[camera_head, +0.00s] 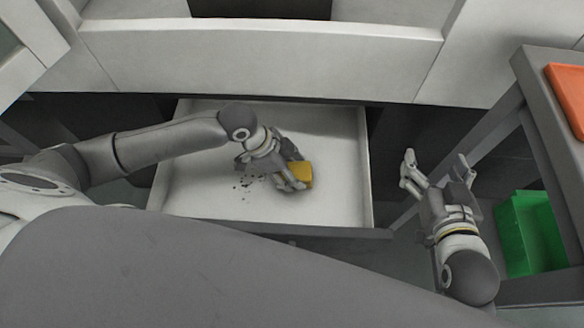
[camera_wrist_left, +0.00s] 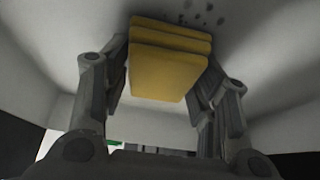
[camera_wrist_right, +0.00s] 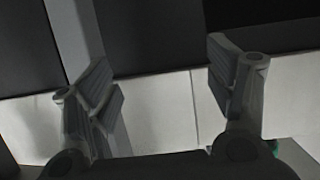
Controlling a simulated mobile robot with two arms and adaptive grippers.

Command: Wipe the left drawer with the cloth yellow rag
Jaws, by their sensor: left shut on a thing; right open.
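The left drawer (camera_head: 335,198) is pulled open below the white cabinet front in the head view. Dark specks (camera_head: 246,183) lie on its white floor, left of the rag. My left gripper (camera_head: 297,182) is inside the drawer and shut on the folded yellow rag (camera_head: 301,173). In the left wrist view the rag (camera_wrist_left: 168,65) sits between the fingers, with several dark specks (camera_wrist_left: 202,14) close by. I cannot tell whether the rag touches the drawer floor. My right gripper (camera_head: 436,165) is open and empty, to the right of the drawer; its fingers also show in the right wrist view (camera_wrist_right: 160,90).
A grey table (camera_head: 535,75) with an orange tray (camera_head: 570,95) stands at the right. A green bin (camera_head: 532,232) is on the floor beneath it. The drawer's walls surround my left gripper. The right part of the drawer floor is clear.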

